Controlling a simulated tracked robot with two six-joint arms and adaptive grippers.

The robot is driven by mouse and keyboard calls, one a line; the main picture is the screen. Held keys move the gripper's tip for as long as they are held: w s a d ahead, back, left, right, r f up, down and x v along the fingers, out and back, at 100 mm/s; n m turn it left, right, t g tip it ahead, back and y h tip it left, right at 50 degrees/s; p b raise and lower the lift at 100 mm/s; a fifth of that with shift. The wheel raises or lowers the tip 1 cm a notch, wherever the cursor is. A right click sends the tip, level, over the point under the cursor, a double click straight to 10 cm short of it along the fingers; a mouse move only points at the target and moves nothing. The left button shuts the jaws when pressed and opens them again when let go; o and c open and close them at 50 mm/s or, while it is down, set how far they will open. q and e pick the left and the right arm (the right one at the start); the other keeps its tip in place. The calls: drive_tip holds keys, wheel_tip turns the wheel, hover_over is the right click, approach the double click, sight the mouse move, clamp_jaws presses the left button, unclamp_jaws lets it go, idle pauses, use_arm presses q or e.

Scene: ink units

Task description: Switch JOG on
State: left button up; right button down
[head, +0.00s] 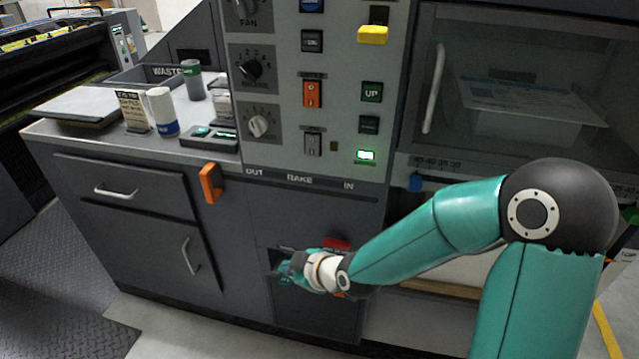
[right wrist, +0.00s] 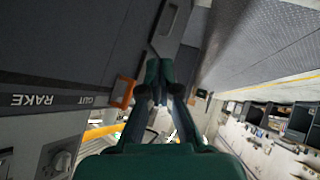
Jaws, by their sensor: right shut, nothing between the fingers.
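The control panel (head: 345,105) stands upright in the upper middle of the head view. It carries an orange rocker switch (head: 312,94), a grey rocker switch (head: 312,143) below it, and several dark buttons. I cannot read which control is labelled JOG. A small light (head: 365,155) at the lower right glows green. My right gripper (head: 287,270) is below the panel, in front of the lower cabinet, apart from the switches. In the right wrist view its fingers (right wrist: 160,72) are together and empty. My left gripper is not in view.
An orange lever (head: 210,183) sticks out left of the panel's lower edge; it also shows in the right wrist view (right wrist: 122,91). Rotary knobs (head: 250,68) line the panel's left side. Bottles (head: 162,111) stand on the counter. A glass-fronted compartment (head: 520,95) is at right.

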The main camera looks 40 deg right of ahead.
use_arm(q)
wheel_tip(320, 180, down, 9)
drive_tip(key=b, duration=0.6)
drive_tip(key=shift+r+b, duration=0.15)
drive_tip(key=shift+b, duration=0.15)
use_arm(e)
drive_tip(key=s+d+r+n+t+h, duration=0.1)
drive_tip(key=s+d+r+n+t, duration=0.1)
drive_tip(key=r, duration=0.7)
drive_tip(key=s+d+r+n+t+h, duration=0.2)
drive_tip(key=d+r+n+t, duration=0.3)
drive_tip(key=r, duration=0.5)
drive_tip(key=shift+s+d+n, duration=0.15)
drive_tip(key=shift+d+n, duration=0.55)
drive_tip(key=shift+d, duration=0.2)
approach(307, 154)
drive_tip(key=w+a, duration=0.3)
drive_tip(key=w, duration=0.1)
drive_tip(key=d, duration=0.1)
drive_tip(key=w+d, duration=0.1)
drive_tip(key=w+d+p, duration=0.1)
drive_tip(key=shift+f, duration=0.3)
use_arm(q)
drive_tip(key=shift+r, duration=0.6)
use_arm(e)
drive_tip(key=shift+w+d, duration=0.1)
drive_tip(key=shift+d, duration=0.05)
